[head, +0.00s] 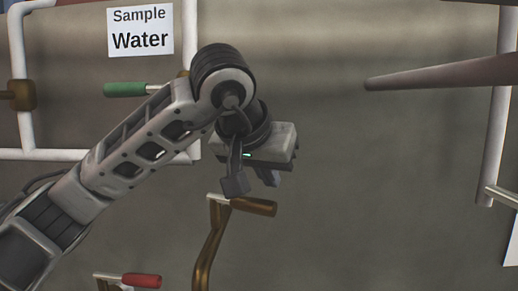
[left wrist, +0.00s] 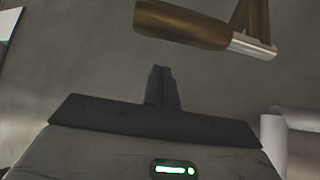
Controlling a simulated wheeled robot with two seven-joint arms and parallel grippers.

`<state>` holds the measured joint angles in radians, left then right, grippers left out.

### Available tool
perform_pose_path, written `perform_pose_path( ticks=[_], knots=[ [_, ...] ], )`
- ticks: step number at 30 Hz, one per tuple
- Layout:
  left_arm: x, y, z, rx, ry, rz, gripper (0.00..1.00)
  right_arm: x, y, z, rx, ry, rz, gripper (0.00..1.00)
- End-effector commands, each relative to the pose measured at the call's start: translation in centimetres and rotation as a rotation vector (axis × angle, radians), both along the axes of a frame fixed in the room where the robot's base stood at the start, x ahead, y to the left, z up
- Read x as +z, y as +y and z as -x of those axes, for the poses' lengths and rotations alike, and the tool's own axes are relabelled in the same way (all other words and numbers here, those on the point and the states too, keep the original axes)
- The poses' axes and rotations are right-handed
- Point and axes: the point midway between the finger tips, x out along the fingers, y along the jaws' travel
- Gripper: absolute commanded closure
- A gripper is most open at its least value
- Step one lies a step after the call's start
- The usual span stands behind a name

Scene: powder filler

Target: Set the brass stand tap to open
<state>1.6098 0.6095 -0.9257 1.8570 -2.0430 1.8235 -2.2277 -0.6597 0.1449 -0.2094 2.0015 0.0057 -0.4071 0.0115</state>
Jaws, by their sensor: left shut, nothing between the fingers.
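The brass stand tap shows in the head view as a bent brass pipe (head: 207,255) with a brown handle (head: 254,206) on a short silver lever at its top. The handle points right, roughly level. My left gripper (head: 270,178) is just above the handle, with its fingers shut and empty. In the left wrist view the shut fingertips (left wrist: 161,72) stand apart from the brown handle (left wrist: 185,25), with a visible gap. The silver lever (left wrist: 253,46) and brass pipe (left wrist: 256,15) also show there. My right gripper is not in view.
A "Sample Water" sign (head: 140,30) hangs above a green handle (head: 126,90) on white pipes (head: 25,70). A red handle (head: 140,281) is at lower left. A tapered brown bar (head: 440,73) and a white pipe (head: 495,150) are at right. The wall between is clear.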

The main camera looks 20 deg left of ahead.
Motion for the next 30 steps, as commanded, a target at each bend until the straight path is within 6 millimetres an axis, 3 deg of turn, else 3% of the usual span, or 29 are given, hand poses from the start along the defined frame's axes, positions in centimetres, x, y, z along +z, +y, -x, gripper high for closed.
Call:
perform_pose_path(
  ticks=[3, 9, 30],
  knots=[
    [-0.2, 0.2, 2.0, -0.004, -0.003, 0.0, 1.0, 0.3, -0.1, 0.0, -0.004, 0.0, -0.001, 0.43],
    [-0.6, 0.3, 3.7, -0.002, 0.0, -0.001, 1.0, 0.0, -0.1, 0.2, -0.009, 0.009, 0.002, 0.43],
    [-0.7, 0.4, 4.4, -0.05, -0.002, 0.001, 1.0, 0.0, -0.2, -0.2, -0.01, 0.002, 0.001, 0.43]
  ],
)
